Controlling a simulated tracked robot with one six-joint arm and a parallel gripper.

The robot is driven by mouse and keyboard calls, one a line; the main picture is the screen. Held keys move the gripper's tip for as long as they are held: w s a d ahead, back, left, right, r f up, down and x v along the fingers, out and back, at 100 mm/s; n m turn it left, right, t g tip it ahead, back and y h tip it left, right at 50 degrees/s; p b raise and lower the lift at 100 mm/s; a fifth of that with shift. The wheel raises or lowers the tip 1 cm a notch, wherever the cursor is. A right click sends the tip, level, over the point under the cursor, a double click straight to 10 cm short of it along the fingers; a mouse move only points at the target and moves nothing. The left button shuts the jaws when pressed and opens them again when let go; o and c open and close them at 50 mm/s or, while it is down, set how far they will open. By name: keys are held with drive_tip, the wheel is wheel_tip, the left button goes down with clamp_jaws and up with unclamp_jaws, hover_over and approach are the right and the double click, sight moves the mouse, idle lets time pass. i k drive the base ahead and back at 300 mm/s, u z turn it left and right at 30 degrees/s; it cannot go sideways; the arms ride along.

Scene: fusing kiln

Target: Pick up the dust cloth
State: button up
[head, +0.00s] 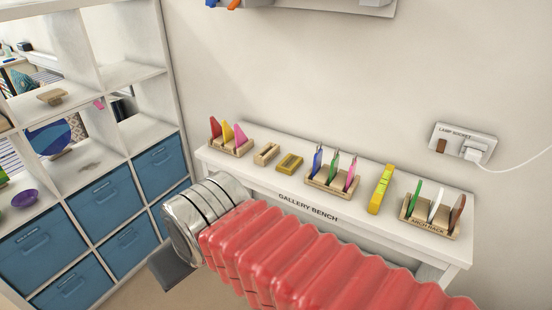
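I cannot make out a dust cloth for certain in the head view. A small, flat, greyish-brown thing (90,167) lies on a middle shelf at the left, too small to identify. My arm, in a red ribbed sleeve with a silver wrist, reaches across the lower middle, in front of the bench. A dark grey part of my gripper (171,270) shows below the wrist, right of the blue bins. Its fingertips cannot be made out, nor whether it holds anything.
The white gallery bench (292,200) against the wall carries racks of coloured glass pieces, small wooden blocks and a yellow level (381,189). A white shelf unit (115,75) with blue bins (125,247) stands left. A lamp socket (463,144) with plugged-in cord is at right.

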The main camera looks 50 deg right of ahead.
sight(291, 163)
drive_tip(key=i, duration=0.4)
drive_tip(key=z, duration=2.65)
drive_tip(key=i, duration=0.15)
drive_tip(key=u, duration=0.9)
